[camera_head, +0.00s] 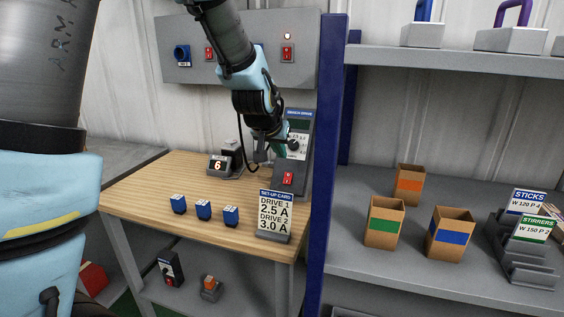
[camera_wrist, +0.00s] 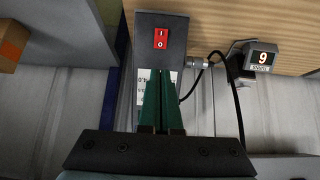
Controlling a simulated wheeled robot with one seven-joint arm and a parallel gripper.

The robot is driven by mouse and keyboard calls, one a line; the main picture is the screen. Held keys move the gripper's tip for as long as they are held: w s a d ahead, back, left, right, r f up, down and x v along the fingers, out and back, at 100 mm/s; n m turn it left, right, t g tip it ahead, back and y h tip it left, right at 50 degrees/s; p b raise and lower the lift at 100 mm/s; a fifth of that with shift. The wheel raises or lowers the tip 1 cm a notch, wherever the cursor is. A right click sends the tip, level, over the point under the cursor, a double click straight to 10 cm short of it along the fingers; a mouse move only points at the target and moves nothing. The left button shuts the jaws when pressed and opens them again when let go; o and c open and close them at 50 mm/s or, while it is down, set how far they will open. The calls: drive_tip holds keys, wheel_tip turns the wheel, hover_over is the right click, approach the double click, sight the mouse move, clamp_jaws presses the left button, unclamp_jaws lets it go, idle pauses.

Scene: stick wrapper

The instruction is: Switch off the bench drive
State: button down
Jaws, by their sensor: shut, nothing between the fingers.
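The bench drive (camera_head: 303,128) is a grey upright unit with a labelled display at the back right of the wooden bench. Its red rocker switch (camera_head: 288,178) is low on its front. In the wrist view the red switch (camera_wrist: 161,39) shows I and O marks, beyond my fingertips. I cannot tell which side is pressed. My gripper (camera_head: 281,149) is in front of the drive, above the switch in the head view. In the wrist view my gripper's green fingers (camera_wrist: 160,74) are together and empty. They hide part of the drive's face; contact is not clear.
A set-up card (camera_head: 273,216) stands at the bench's front right, with several blue blocks (camera_head: 203,210) to its left. A small display reading 6 (camera_head: 220,165) stands left of the drive. A wall panel (camera_head: 180,37) has more red switches. A blue post (camera_head: 330,150) is close on the right.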

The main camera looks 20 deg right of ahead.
drive_tip(key=shift+s+a+r+b, duration=0.1)
drive_tip(key=shift+s+a+r, duration=0.2)
drive_tip(key=shift+r, duration=0.5)
drive_tip(key=shift+s+a+r+b, duration=0.15)
drive_tip(key=shift+s+a+r, duration=0.15)
drive_tip(key=shift+r, duration=0.55)
drive_tip(key=shift+s+a+r+b, duration=0.1)
drive_tip(key=shift+s+a+r, duration=0.2)
drive_tip(key=shift+r, duration=0.5)
drive_tip(key=a+f+n+g+y, duration=0.1)
drive_tip(key=a+f+n+y, duration=0.15)
drive_tip(key=a, duration=0.75)
drive_tip(key=a+f+n+g+y, duration=0.15)
drive_tip(key=a+f, duration=0.25)
drive_tip(key=a, duration=0.7)
drive_tip(key=s+a+f+n+g, duration=0.1)
drive_tip(key=s+a+f, duration=0.1)
drive_tip(key=s+a, duration=0.2)
drive_tip(key=s+a+f+n+g+y, duration=0.1)
drive_tip(key=s+a, duration=0.3)
drive_tip(key=a, duration=0.5)
drive_tip(key=shift+s+f+n, duration=0.3)
drive_tip(key=shift+f+n, duration=0.4)
drive_tip(key=shift+f, duration=0.2)
